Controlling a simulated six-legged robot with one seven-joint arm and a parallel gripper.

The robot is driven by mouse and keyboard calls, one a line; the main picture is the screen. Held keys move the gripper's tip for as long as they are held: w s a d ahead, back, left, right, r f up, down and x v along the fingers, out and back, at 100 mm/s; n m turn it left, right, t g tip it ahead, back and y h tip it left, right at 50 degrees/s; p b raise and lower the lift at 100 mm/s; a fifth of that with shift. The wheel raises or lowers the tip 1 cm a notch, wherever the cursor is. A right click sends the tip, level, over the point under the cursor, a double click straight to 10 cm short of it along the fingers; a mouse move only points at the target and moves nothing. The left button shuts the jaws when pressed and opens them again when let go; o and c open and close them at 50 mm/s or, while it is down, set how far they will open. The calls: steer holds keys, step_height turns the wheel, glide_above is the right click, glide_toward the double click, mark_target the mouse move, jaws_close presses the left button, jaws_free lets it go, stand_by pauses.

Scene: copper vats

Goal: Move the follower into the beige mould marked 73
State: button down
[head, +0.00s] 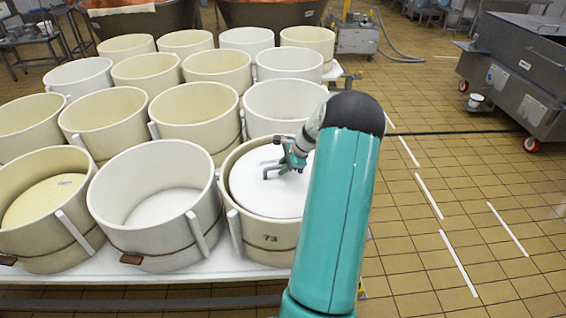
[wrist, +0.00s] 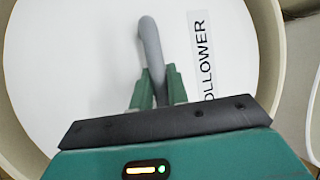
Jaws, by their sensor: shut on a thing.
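The follower (head: 262,193) is a white round disc with a grey handle (wrist: 150,40). In the wrist view the disc (wrist: 80,60) carries a label reading "FOLLOWER", partly hidden by my gripper. The beige mould marked 73 (head: 268,238) stands at the front right of the table. The disc lies within its rim, near the top, and looks about level; whether it touches the wall all round I cannot tell. My gripper (head: 290,160) is over the disc and shut on the handle; it also shows in the wrist view (wrist: 158,92).
Several beige and white moulds stand close together on the white table (head: 170,275), left of and behind mould 73. A yellowish disc (head: 42,200) lies in the front left mould. Copper vats (head: 270,12) stand behind. The tiled floor at right is open, with a grey steel trolley (head: 515,70) beyond.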

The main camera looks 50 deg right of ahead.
mark_target(286, 176)
steer(key=shift+f, duration=3.25)
steer(key=shift+f, duration=0.85)
steer(key=c, duration=1.3)
jaws_free()
steer(key=shift+f, duration=0.1)
steer(key=v, duration=1.4)
